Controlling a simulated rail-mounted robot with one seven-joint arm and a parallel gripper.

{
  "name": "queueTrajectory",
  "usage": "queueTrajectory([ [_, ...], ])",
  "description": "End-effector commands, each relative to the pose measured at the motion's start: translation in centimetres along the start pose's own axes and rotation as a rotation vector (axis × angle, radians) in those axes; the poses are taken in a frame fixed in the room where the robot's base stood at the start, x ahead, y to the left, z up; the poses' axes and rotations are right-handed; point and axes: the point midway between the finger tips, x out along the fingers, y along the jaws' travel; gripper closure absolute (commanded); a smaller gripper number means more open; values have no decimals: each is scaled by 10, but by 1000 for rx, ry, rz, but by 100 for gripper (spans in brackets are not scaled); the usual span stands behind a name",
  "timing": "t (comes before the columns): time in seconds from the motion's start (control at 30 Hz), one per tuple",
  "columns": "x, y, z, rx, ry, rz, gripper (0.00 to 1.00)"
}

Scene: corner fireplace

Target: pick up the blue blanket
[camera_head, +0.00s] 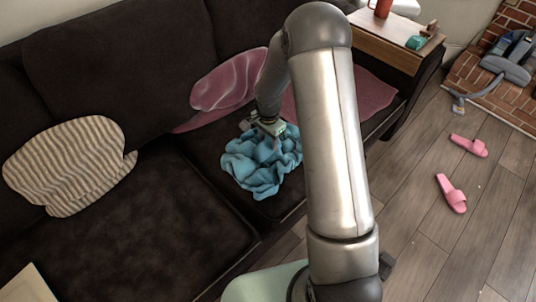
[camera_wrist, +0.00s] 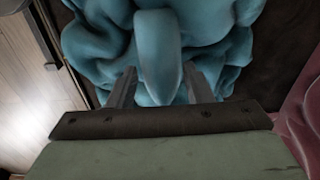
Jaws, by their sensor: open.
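The blue blanket (camera_head: 258,172) lies crumpled in a heap on the dark sofa's seat in the head view, near its front edge. It fills much of the upper wrist view (camera_wrist: 205,30). My gripper (camera_head: 270,128) is over the heap's upper part in the head view. In the wrist view my gripper (camera_wrist: 160,88) is open, its two fingers apart at the blanket's folds. A raised fold stands between the fingers. The fingertips look close to or in the cloth; whether they touch it I cannot tell.
A striped cushion (camera_head: 68,165) sits at the left. A wooden tray (camera_head: 385,42) with objects is on the right armrest. Pink slippers (camera_head: 452,193) lie on the floor.

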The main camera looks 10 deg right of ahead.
Motion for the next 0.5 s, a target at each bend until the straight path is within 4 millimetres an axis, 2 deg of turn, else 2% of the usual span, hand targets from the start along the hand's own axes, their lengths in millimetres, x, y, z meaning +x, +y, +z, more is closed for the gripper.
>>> queueTrajectory([
  [0.07, -1, 0, 0, 0, 0, 0, 55],
  [0.1, -1, 0, 0, 0, 0, 0, 60],
  [0.23, -1, 0, 0, 0, 0, 0, 96],
  [0.27, -1, 0, 0, 0, 0, 0, 100],
  [0.5, -1, 0, 0, 0, 0, 0, 100],
])
